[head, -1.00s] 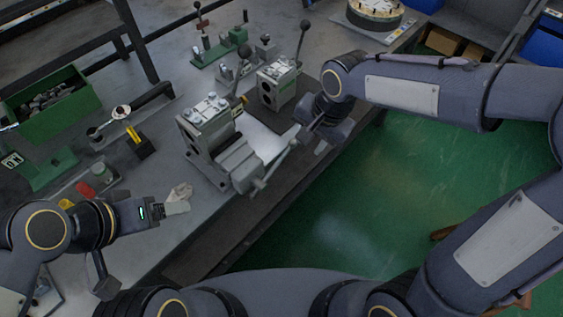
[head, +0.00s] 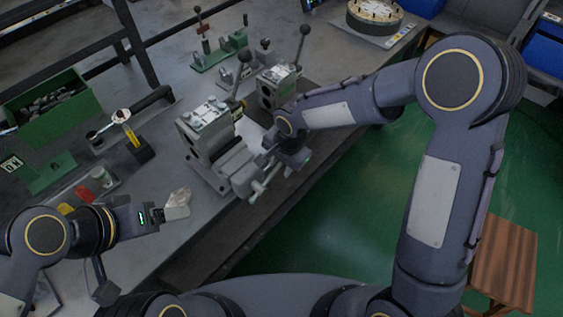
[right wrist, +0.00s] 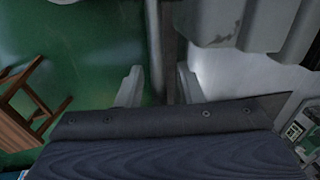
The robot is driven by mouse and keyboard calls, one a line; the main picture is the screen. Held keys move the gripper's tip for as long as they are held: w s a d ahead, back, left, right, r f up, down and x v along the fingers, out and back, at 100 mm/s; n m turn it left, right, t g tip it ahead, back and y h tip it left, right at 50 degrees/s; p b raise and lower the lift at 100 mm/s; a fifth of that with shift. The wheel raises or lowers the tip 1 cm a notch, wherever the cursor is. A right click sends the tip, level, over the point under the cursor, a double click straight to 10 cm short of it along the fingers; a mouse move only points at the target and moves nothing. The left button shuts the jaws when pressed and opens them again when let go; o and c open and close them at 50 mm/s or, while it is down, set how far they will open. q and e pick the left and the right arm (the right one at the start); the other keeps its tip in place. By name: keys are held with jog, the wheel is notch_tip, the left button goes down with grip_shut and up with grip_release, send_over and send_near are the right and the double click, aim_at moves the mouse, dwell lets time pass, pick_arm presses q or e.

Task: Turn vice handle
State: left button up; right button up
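The grey vice (head: 208,140) stands near the bench's front edge in the head view. Its handle (head: 262,187) is a pale bar at the front end of the vice, overhanging the bench edge. My right gripper (head: 272,158) is at the upper end of the handle and hides part of it. In the right wrist view the two pale fingers (right wrist: 159,86) are apart, with a grey bar and the dark bench edge behind and between them. I cannot tell whether they touch the handle. My left gripper (head: 172,212) is over the bench's left part, with a pale form at its tip.
A green bin (head: 55,105) and small tools lie on the left of the bench (head: 235,215). A wooden stool (head: 505,262) stands on the green floor at right.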

grip_shut()
jog(key=shift+f, duration=0.1)
dwell(0.4)
